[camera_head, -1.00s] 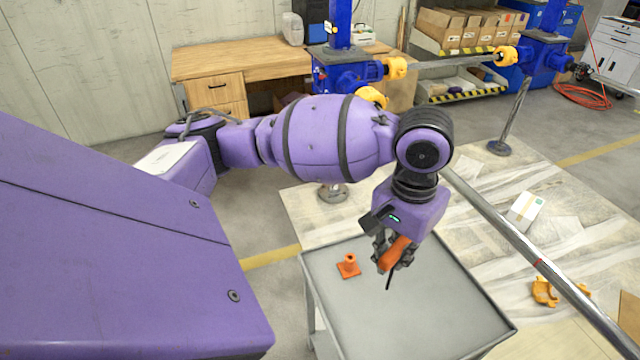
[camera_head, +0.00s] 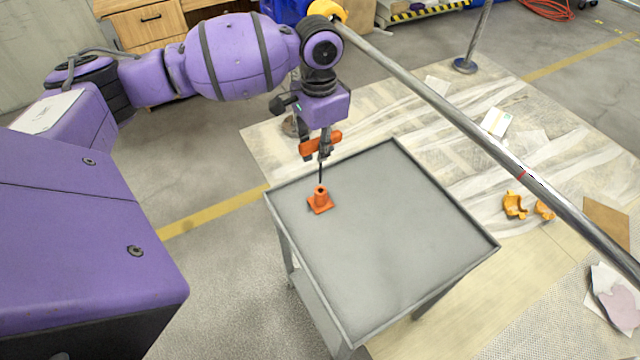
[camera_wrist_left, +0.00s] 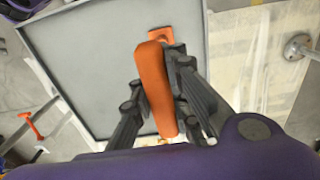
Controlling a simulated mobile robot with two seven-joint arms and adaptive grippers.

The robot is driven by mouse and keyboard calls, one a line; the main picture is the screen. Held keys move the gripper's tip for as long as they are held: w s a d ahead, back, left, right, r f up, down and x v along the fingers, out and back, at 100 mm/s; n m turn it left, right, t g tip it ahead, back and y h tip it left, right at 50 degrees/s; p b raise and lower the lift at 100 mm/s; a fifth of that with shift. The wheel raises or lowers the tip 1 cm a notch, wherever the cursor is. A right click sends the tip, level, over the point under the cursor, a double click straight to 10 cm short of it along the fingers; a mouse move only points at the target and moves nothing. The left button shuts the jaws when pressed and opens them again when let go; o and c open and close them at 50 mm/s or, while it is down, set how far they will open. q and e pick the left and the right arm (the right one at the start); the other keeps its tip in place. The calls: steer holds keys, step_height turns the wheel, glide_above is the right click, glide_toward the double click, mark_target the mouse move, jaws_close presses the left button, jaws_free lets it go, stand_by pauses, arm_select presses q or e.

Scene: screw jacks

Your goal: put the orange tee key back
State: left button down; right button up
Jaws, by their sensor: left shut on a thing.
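The orange tee key (camera_head: 320,145) has an orange crossbar handle and a thin dark shaft. My left gripper (camera_head: 322,150) is shut on its handle and holds it upright, with the shaft pointing down. The orange holder (camera_head: 320,201), a square base with a short upright tube, stands on the grey cart top near its left corner. The shaft tip appears just above or at the tube's mouth; I cannot tell whether it has entered. In the left wrist view the tee key handle (camera_wrist_left: 156,88) hides most of the holder (camera_wrist_left: 160,35). My right gripper is not in view.
The grey cart (camera_head: 400,225) has a raised rim and is otherwise clear. A long metal bar (camera_head: 480,140) runs diagonally beyond it. Orange clamp pieces (camera_head: 514,205) and papers lie on the floor sheeting to the right.

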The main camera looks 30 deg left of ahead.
arm_select(q)
step_height(320, 180, down, 8)
steer(key=shift+r+b, duration=0.1)
steer(key=shift+b, duration=0.2)
steer(key=c, duration=1.7)
jaws_free()
steer(key=shift+f, duration=0.2)
step_height(320, 180, up, 12)
steer(key=shift+a+r+p, duration=0.1)
steer(key=shift+r+p, duration=0.05)
steer(key=shift+p, duration=0.4)
